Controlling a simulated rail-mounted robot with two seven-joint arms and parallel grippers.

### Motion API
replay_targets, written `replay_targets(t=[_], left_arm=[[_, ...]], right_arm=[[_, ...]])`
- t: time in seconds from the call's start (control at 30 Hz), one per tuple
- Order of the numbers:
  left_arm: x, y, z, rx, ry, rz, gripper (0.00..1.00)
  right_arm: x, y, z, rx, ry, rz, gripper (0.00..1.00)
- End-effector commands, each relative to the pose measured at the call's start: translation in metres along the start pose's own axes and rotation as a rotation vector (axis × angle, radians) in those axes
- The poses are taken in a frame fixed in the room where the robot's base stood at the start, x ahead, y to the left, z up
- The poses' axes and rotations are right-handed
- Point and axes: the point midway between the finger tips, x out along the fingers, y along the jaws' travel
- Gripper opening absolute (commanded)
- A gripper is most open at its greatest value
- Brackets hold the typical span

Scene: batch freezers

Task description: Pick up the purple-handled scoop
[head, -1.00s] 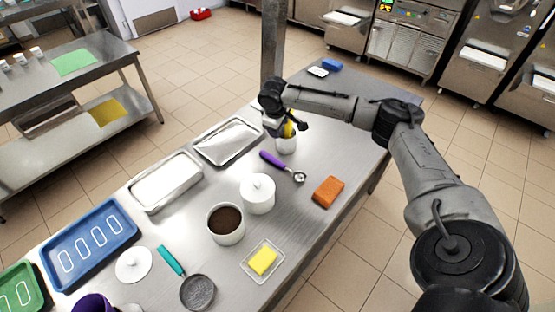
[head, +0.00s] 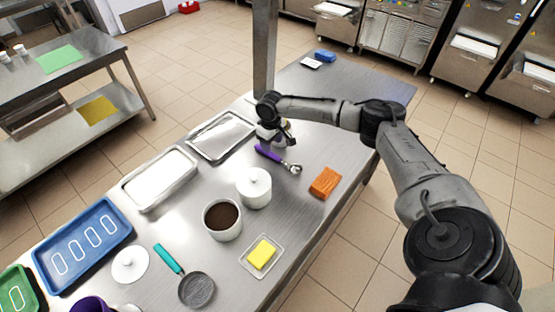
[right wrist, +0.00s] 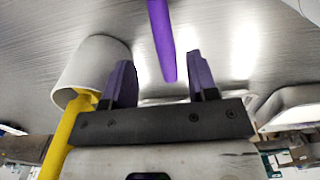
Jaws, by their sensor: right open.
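The purple-handled scoop (head: 270,153) lies on the steel table in the head view, its metal bowl end (head: 295,169) toward the lower right. My right gripper (head: 277,140) is just above the far end of its purple handle. In the right wrist view the gripper (right wrist: 161,75) is open, with its two dark fingers apart. The purple handle (right wrist: 162,40) comes down from the top, and its end lies between the finger lines. It cannot be told how far below the fingers the handle is. My left gripper is not in view.
A white cup (right wrist: 92,68) with a yellow-handled tool (right wrist: 64,135) stands close by the left finger in the right wrist view. A lidded white pot (head: 254,190), an orange sponge (head: 325,183) and a metal tray (head: 252,128) surround the scoop.

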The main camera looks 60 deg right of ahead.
Motion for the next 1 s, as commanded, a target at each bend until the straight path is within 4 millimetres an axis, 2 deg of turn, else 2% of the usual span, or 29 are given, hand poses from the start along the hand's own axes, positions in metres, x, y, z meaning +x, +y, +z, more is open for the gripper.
replay_targets(t=[0.17,0.5,0.83,1.0], left_arm=[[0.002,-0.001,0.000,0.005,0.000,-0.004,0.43],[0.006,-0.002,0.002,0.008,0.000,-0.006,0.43],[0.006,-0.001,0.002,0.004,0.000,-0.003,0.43],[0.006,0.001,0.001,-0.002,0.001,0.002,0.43]], right_arm=[[0.011,-0.002,-0.001,-0.001,-0.001,0.000,0.53],[0.050,-0.004,-0.002,0.000,0.000,0.000,0.53],[0.054,-0.004,-0.002,-0.001,0.000,0.000,0.53],[0.053,-0.004,-0.002,-0.001,0.000,0.000,0.37]])
